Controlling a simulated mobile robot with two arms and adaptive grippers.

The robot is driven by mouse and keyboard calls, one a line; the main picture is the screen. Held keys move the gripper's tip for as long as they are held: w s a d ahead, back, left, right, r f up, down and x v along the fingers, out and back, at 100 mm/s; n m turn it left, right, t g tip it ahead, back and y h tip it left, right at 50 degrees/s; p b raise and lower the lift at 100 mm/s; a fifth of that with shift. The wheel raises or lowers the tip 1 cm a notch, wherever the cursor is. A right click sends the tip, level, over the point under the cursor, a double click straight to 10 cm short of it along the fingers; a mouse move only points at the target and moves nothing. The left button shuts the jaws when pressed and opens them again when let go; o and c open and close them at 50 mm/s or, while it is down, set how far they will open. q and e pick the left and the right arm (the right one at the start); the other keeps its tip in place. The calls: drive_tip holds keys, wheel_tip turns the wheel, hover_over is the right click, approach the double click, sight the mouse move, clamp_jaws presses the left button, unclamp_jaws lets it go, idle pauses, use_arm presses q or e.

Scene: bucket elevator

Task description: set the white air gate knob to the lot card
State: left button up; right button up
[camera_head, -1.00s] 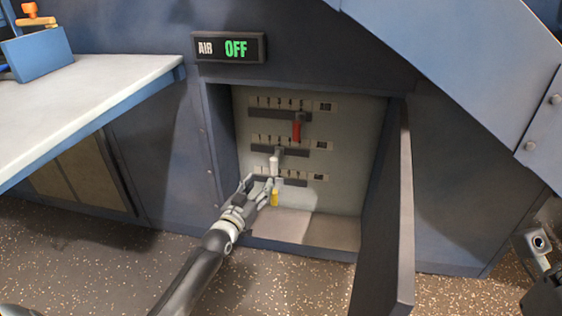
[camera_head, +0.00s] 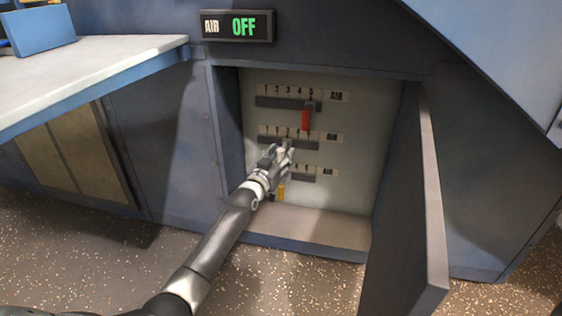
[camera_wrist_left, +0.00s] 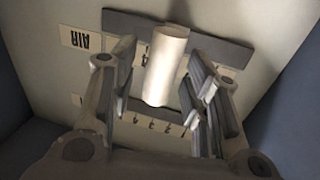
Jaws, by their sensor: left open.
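The white air gate knob (camera_wrist_left: 165,65) is a pale cylinder in the left wrist view, standing between the two fingers of my left gripper (camera_wrist_left: 160,100). Gaps show on both sides, so the fingers are open around it. In the head view my left gripper (camera_head: 280,152) is inside the open cabinet at the middle slot, and its fingers hide most of the white knob. The middle slot's scale (camera_head: 285,132) has numbered marks, partly covered by the gripper. I cannot make out a lot card. My right gripper is not in view.
A red knob (camera_head: 306,120) sits at the right end of the top slot. A yellow knob (camera_head: 281,190) hangs at the lower slot, just below my gripper. The open cabinet door (camera_head: 410,210) stands to the right. A display (camera_head: 237,26) above reads AIR OFF.

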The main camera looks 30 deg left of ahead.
use_arm(q)
drive_tip(key=shift+w, duration=0.25)
drive_tip(key=shift+c, duration=0.2)
clamp_jaws()
drive_tip(key=a, duration=0.1)
drive_tip(key=s+a, duration=0.1)
drive_tip(key=a, duration=0.1)
drive_tip(key=shift+a, duration=0.2)
drive_tip(key=shift+o, duration=0.2)
unclamp_jaws()
